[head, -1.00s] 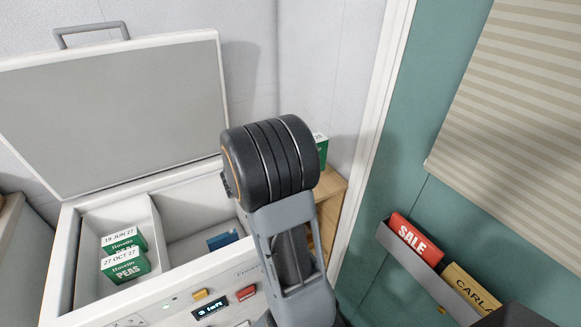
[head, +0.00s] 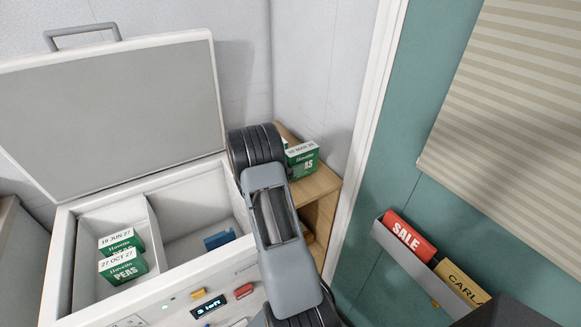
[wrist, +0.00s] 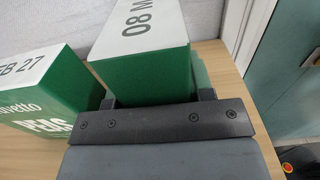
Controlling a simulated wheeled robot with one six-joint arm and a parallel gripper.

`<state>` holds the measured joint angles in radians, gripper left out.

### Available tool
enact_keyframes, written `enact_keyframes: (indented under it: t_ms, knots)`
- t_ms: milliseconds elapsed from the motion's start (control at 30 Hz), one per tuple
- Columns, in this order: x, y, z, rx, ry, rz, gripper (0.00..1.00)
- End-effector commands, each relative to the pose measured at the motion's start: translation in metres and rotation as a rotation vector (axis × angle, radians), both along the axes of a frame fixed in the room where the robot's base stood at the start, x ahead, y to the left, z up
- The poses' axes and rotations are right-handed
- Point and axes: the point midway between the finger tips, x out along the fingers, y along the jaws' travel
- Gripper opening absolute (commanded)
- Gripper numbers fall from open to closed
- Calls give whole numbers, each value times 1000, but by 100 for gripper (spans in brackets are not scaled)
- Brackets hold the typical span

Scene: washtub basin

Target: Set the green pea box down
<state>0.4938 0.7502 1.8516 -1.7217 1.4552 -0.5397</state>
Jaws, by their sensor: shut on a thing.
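My gripper (wrist: 156,97) is shut on a green pea box (wrist: 142,68) with a white top marked "08 M…", upright in the wrist view. In the head view this box (head: 303,163) appears at the right of my arm, over the wooden stand (head: 321,184); my arm hides the fingers there. It looks at or very near the wooden top, but I cannot tell whether it touches. A second pea box (wrist: 40,108), marked "FEB 27", stands close on its left in the wrist view.
The open freezer (head: 150,205) at left holds two pea boxes (head: 122,262) in its left compartment and a blue item (head: 220,239) in the right. A pale wall stands behind the wooden top. A rack (head: 420,270) with "SALE" and "CARLA" items hangs at right.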

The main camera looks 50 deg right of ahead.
Motion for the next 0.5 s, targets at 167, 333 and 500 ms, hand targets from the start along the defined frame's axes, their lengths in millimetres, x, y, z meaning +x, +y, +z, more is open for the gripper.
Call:
enact_keyframes:
  t_ms: [167, 333, 500]
  knots:
    - [0, 0, -8, -3, -2, 1, 15]
    - [0, 0, -7, -3, -2, 1, 15]
    - [0, 0, -11, -3, -2, 0, 15]
